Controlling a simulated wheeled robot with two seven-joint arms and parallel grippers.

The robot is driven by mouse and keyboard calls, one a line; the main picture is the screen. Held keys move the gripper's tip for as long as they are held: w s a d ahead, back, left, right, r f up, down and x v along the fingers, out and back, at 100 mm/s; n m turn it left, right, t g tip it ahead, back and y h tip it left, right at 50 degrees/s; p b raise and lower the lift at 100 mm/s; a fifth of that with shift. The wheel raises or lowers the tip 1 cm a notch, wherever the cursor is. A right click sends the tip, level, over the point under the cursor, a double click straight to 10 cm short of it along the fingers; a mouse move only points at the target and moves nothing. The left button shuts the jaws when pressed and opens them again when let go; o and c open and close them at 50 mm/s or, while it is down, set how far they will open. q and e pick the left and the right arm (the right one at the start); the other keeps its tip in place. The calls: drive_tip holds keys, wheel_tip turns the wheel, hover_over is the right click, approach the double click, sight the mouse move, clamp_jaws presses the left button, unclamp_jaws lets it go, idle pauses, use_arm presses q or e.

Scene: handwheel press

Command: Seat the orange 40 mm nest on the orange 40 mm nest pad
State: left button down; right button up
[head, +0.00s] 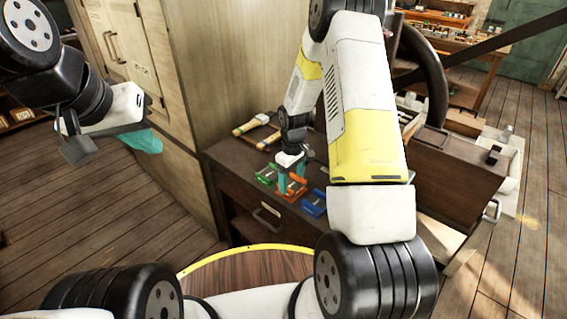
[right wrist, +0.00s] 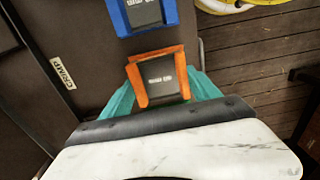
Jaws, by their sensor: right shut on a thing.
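My right gripper (head: 291,184) points down over the dark bench, its teal fingers on either side of an orange piece (head: 292,195). In the right wrist view the gripper (right wrist: 163,92) is shut on the orange nest (right wrist: 140,84), an orange frame around a dark, labelled block. The fingers and palm hide part of it. I cannot clearly separate the nest from the orange pad under it, nor tell whether they touch. My left gripper (head: 140,141) is away from the bench at the left, seen edge-on; its jaw opening cannot be made out.
A blue nest or pad (head: 313,203) lies just right of the orange one and also shows in the right wrist view (right wrist: 145,14). A green one (head: 267,175) lies to the left. Hammers (head: 252,124) lie behind. A tall wooden cabinet (head: 205,80) stands at the left.

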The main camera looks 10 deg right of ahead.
drive_tip(key=shift+f, duration=0.6)
drive_tip(key=o, duration=2)
wheel_tip(320, 180, up, 8)
drive_tip(key=shift+f, duration=0.15)
